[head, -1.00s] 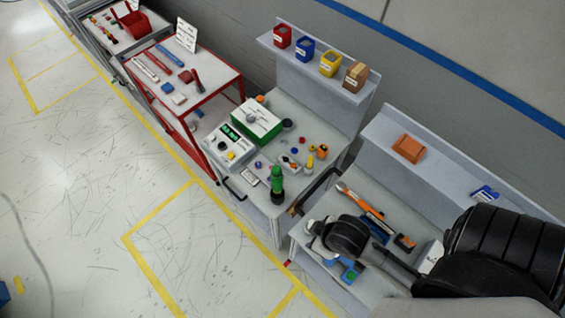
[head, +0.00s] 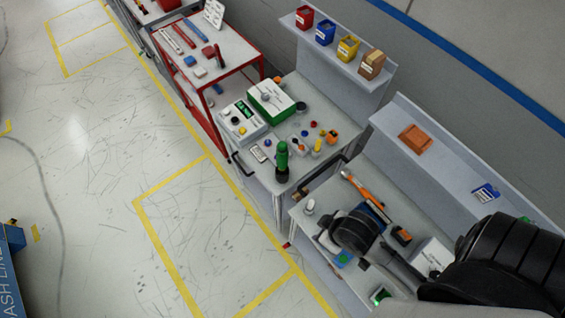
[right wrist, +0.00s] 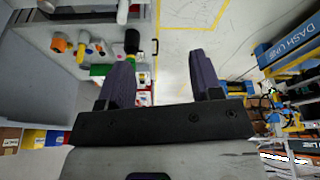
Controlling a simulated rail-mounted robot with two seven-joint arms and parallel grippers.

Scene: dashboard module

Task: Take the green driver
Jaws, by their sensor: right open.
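The green driver (head: 282,160) stands upright at the front corner of the middle bench (head: 262,178), green on top with a dark lower end. In the right wrist view, a dark and green shape near the bench edge, left of the fingers, looks like the driver (right wrist: 132,42). My right gripper (right wrist: 161,78) is open, with nothing between its two dark fingers. In the head view my right arm reaches over the bench at the lower right, apart from the driver; its fingers are hard to make out there. My left gripper is not in view.
An orange-handled tool (head: 360,187) lies on the right bench. A red-framed cart (head: 222,85) stands behind. The yellow-marked floor (head: 185,225) is clear.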

